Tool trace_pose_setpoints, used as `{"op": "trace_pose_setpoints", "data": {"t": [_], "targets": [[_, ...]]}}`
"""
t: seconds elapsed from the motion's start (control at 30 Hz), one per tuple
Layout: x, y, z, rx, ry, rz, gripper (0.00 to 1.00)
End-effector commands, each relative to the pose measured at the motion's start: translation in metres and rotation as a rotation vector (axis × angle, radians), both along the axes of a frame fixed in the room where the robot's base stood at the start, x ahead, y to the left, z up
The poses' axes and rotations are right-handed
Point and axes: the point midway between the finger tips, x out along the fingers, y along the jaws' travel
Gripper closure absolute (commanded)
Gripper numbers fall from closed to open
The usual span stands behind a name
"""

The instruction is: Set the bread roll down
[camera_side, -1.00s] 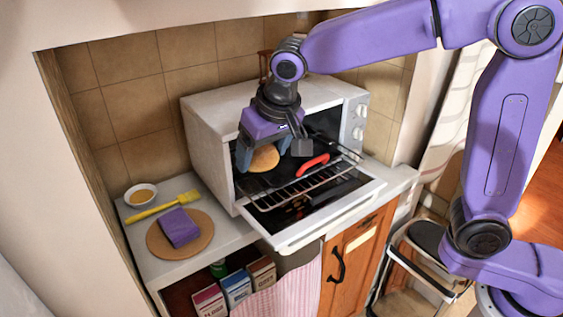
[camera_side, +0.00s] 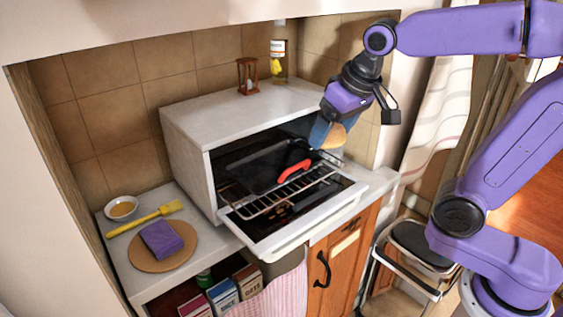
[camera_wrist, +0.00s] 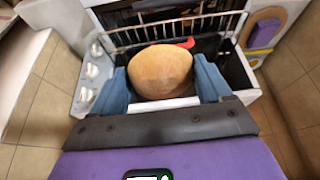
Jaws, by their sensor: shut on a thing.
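The bread roll (camera_side: 334,137) is round and golden brown. My gripper (camera_side: 323,135) is shut on it, with the roll between its blue fingers, and holds it in the air at the right front of the toaster oven (camera_side: 187,165). In the wrist view the roll (camera_wrist: 160,72) fills the space between the fingers, and the oven rack (camera_wrist: 180,27) shows beyond it. The oven door is folded down and the rack is partly out. My gripper hides the oven's control knobs in the side view.
A red-handled thing (camera_side: 294,171) lies on the rack. An hourglass (camera_side: 247,76) and a bottle (camera_side: 278,60) stand on the oven.

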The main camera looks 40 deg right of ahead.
Motion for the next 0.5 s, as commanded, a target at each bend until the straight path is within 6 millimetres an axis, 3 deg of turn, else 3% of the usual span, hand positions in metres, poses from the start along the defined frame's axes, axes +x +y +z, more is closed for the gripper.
{"op": "trace_pose_setpoints", "data": {"t": [0.37,0.5], "targets": [[0.063,0.013,-0.029,-0.002,0.003,-0.001,0.56],[0.082,0.017,-0.051,-0.003,0.005,-0.001,0.56]]}}
